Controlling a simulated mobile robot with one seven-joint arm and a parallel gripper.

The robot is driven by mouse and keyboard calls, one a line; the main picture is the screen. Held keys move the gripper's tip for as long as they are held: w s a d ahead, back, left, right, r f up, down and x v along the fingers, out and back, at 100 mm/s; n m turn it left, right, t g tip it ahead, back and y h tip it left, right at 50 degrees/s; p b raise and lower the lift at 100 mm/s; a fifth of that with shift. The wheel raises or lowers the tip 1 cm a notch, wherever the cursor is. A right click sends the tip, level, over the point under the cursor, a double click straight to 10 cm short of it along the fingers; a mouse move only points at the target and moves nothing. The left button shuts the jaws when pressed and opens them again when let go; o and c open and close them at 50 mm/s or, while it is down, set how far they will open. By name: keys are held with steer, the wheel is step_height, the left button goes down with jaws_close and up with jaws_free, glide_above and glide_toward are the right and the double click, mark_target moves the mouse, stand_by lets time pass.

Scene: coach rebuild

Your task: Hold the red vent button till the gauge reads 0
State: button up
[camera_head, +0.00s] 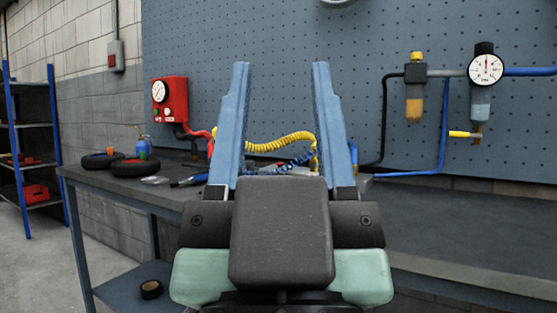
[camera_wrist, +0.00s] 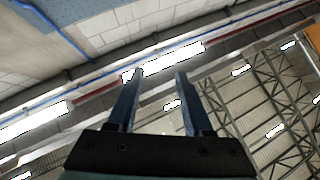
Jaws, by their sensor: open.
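A red box (camera_head: 170,100) is mounted on the pegboard left of my gripper in the head view. A round white gauge (camera_head: 159,92) sits on its front, with small buttons (camera_head: 160,114) below; which is the red vent button I cannot tell. A second dial gauge (camera_head: 486,68) is on the air line at the right, its needle pointing about straight up. Neither scale is readable. My gripper (camera_head: 280,66) is open and empty, its two blue fingers raised in front of the pegboard, apart from the box. In the wrist view its fingers (camera_wrist: 160,73) also stand apart.
The workbench (camera_head: 450,230) runs below the pegboard. A yellow coiled hose (camera_head: 280,143) hangs behind my fingers. A grey box with a red button (camera_head: 116,55) is on the left wall.

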steer(key=shift+w+d, duration=0.1)
stand_by(0.3)
jaws_close()
stand_by(1.6)
